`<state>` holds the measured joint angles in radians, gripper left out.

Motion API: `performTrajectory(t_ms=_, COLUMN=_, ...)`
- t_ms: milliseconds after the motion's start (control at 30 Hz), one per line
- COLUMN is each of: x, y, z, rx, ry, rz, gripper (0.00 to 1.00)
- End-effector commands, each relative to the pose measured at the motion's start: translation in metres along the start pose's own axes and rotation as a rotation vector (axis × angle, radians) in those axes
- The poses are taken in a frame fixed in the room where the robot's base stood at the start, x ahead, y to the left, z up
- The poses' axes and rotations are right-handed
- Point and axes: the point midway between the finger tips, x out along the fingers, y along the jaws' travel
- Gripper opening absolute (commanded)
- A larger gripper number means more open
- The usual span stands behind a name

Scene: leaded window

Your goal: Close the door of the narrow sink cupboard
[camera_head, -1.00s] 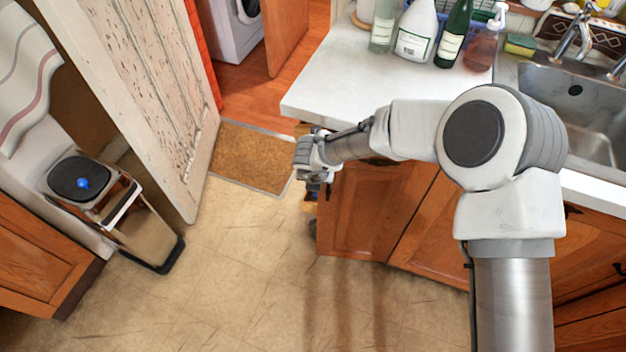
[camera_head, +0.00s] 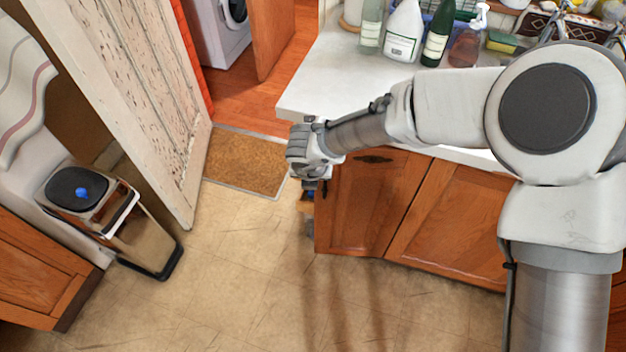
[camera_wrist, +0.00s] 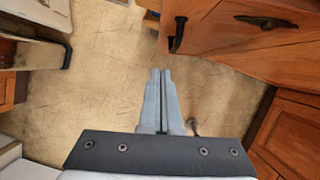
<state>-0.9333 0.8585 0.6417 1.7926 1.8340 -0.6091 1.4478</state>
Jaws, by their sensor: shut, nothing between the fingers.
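The narrow sink cupboard door (camera_head: 362,215) is a brown wooden panel at the left end of the counter. It seems to stand ajar, with a blue item and wood showing past its left edge. Its dark upright handle (camera_head: 325,188) is near that edge. The door also shows at the upper right of the wrist view (camera_wrist: 225,28), with its handle (camera_wrist: 178,35). My gripper (camera_head: 309,183) is beside the handle edge, below the counter corner. In the wrist view its two fingers (camera_wrist: 161,72) are shut together, empty, with floor behind them. Whether it touches the door is unclear.
The white counter (camera_head: 320,90) overhangs above my gripper and carries several bottles. A wider cupboard door (camera_head: 455,220) adjoins on the right. A doormat (camera_head: 245,162), an open white door (camera_head: 150,100) and a bin (camera_head: 130,225) are left. The tiled floor (camera_head: 240,280) is clear.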

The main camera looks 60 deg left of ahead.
Motion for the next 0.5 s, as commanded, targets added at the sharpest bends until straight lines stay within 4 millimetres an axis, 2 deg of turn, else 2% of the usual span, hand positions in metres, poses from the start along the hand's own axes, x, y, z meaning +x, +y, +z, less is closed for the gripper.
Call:
performTrajectory(t_ms=67, x=-0.003, y=-0.002, z=-0.001, rx=-0.007, ry=-0.001, rz=-0.004, gripper=0.00)
performTrajectory(t_ms=167, x=0.004, y=-0.015, z=-0.002, rx=-0.053, ry=-0.013, rz=-0.030, gripper=0.00)
performTrajectory(t_ms=267, x=0.020, y=-0.043, z=-0.003, rx=-0.154, ry=-0.043, rz=-0.087, gripper=0.00)
performTrajectory(t_ms=400, x=0.045, y=-0.093, z=-0.003, rx=-0.365, ry=-0.102, rz=-0.190, gripper=0.00)
performTrajectory(t_ms=500, x=0.060, y=-0.123, z=-0.003, rx=-0.523, ry=-0.145, rz=-0.254, gripper=0.00)
